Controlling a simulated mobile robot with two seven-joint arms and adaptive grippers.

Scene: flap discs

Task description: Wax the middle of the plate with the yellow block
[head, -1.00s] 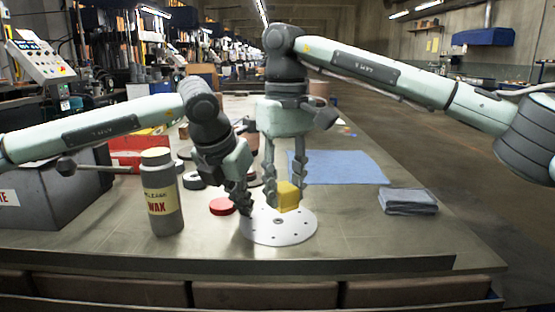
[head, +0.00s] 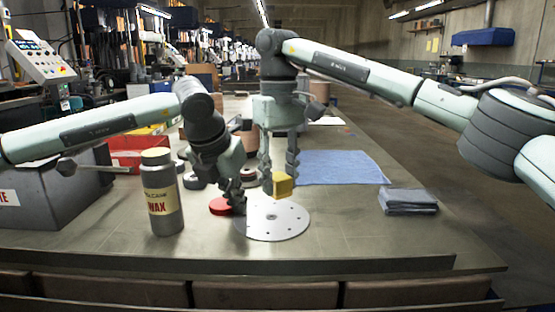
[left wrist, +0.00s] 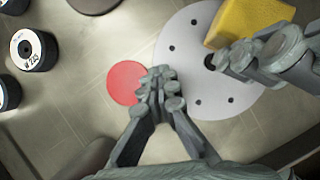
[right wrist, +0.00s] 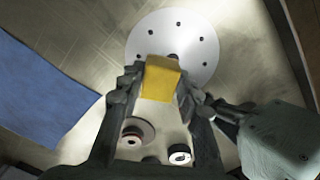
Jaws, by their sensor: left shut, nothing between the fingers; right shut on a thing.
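The round white plate (head: 255,228) with a centre hole and small holes around it lies flat on the bench. My right gripper (head: 279,180) is shut on the yellow block (head: 283,187), over the far part of the plate in the head view. In the right wrist view the block (right wrist: 160,80) overlaps the plate (right wrist: 145,38) just below its centre hole; I cannot tell whether they touch. My left gripper (head: 240,207) is shut and empty, pointing down at the plate's left edge. It also shows in the left wrist view (left wrist: 160,90), between a red disc (left wrist: 124,83) and the plate (left wrist: 180,50).
A wax bottle (head: 161,195) stands left of the plate. The red disc (head: 219,206) lies close beside my left gripper. Several dark discs (head: 192,181) lie behind. A blue cloth (head: 340,168) and a folded cloth (head: 408,201) lie right. The bench's front right is clear.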

